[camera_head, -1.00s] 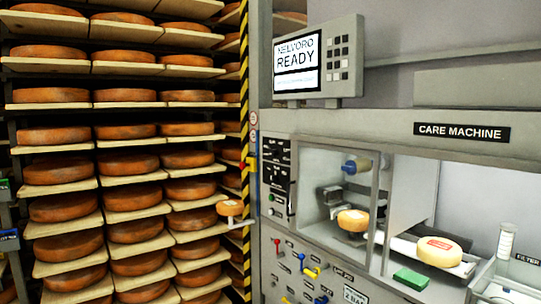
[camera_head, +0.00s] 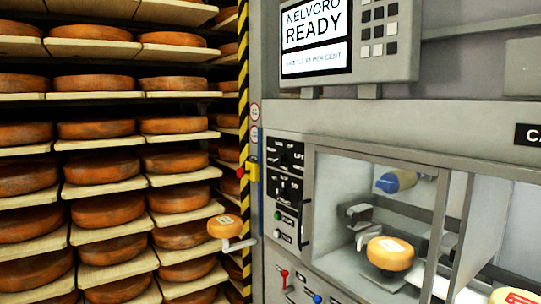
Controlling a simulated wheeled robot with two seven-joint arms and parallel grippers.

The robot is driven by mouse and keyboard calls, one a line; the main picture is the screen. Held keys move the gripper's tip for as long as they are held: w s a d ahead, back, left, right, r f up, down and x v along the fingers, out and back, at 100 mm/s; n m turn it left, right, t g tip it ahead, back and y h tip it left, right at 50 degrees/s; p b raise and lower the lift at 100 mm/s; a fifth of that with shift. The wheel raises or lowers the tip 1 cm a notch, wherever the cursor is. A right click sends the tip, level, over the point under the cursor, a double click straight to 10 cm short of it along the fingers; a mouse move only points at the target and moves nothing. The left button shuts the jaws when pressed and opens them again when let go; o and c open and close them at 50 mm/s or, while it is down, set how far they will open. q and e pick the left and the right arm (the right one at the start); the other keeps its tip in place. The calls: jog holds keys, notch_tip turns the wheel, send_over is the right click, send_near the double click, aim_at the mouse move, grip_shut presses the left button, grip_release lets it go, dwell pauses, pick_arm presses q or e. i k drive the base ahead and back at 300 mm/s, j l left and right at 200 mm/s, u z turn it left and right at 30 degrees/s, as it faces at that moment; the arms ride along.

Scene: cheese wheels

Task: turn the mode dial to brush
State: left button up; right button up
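The care machine's dark control panel (camera_head: 284,180) is on the left part of its front, with small dials and white labels too small to read. I cannot tell which one is the mode dial or where it points. Neither of my grippers shows in the view.
Racks with cheese wheels (camera_head: 95,130) fill the left side. A yellow-black striped post (camera_head: 244,110) stands between racks and machine. A small shelf with a cheese wheel (camera_head: 224,227) juts out beside it. Behind glass sit a cheese wheel (camera_head: 390,253) and a blue roller (camera_head: 397,181).

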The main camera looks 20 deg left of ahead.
aim_at(279, 158)
jog(key=i+j, duration=0.15)
jog(key=i, duration=0.25)
jog(key=i+j, duration=0.2)
jog(key=i, duration=0.15)
jog(key=i+j+u, duration=0.1)
jog(key=i, duration=0.3)
jog(key=j, duration=0.05)
